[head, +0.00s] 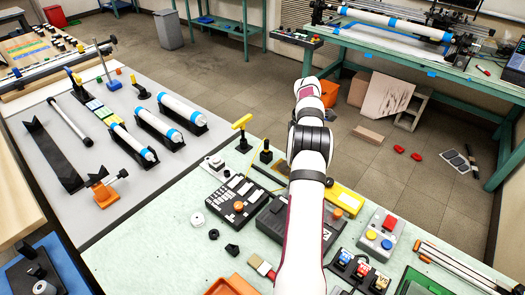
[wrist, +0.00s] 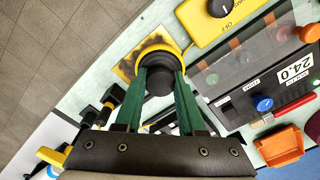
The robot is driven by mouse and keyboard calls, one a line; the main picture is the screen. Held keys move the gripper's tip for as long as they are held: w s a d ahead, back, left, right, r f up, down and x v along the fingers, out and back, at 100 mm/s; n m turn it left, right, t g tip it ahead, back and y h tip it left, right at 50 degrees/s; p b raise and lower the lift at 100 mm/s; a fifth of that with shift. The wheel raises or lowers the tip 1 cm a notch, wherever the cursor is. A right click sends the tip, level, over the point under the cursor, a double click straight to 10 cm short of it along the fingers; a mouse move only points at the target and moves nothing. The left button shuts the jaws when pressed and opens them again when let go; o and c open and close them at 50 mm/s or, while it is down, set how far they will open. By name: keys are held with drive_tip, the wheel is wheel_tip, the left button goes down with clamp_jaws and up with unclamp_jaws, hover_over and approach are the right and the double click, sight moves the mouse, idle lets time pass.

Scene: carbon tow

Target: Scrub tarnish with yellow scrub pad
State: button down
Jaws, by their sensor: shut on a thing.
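In the wrist view, the yellow scrub pad (wrist: 151,45) is a round yellow disc with a black handle (wrist: 158,84). My gripper (wrist: 160,73), with two green fingers, is shut on that handle. The pad is over a small brass-coloured plate (wrist: 125,66) and hides much of it; I cannot tell whether they touch. Dark tarnish shows on the plate beside the pad. In the head view my arm hides the gripper and pad.
Close by is a yellow box (wrist: 205,24) with an OFF dial, then a black meter (wrist: 262,90) reading 24.0. An orange tray (wrist: 284,146) lies at the right. In the head view, a red-and-blue button box (head: 382,235) stands right of my arm.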

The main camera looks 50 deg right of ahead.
drive_tip(key=shift+s+d+f, duration=0.15)
drive_tip(key=shift+s+d, duration=0.2)
drive_tip(key=shift+s, duration=0.15)
drive_tip(key=shift+f, duration=2.4)
drive_tip(key=shift+f, duration=0.6)
